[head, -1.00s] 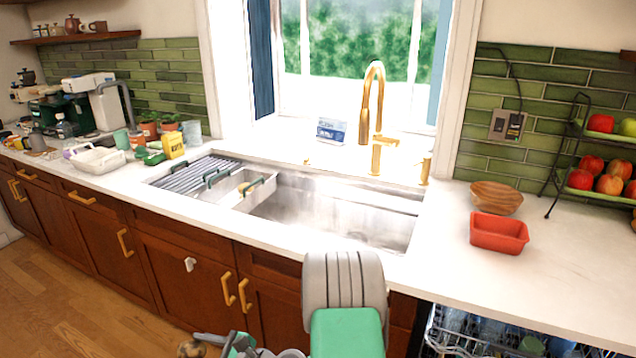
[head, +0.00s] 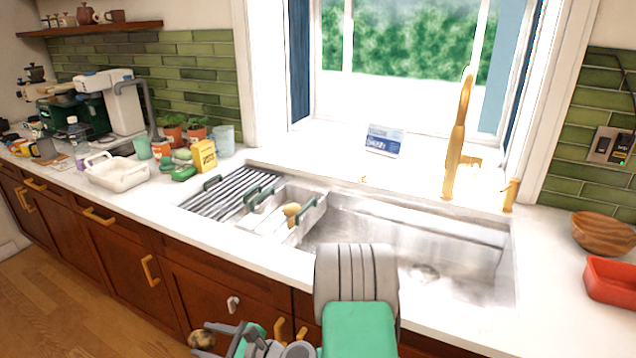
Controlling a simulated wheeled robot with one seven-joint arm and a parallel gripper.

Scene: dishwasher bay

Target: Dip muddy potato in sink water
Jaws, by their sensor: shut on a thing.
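A brown, dark-speckled potato (head: 200,340) shows at the bottom left of the head view, in front of the lower cabinets. My gripper (head: 212,336) is shut on it, with the potato at the fingertips. Both are below counter height in the picture and apart from the sink. The steel sink (head: 400,240) is set in the white counter, and its basin looks wet and shiny with a drain at the right. I cannot tell how deep any water is. My arm hides part of the sink's front edge.
A grey container with green handles (head: 310,215) sits in the sink's left part with a tan item inside. A roll-up rack (head: 225,190) lies left of it. A gold faucet (head: 460,140) stands behind. A red tray (head: 612,280) is right; a white basket (head: 117,172) is left.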

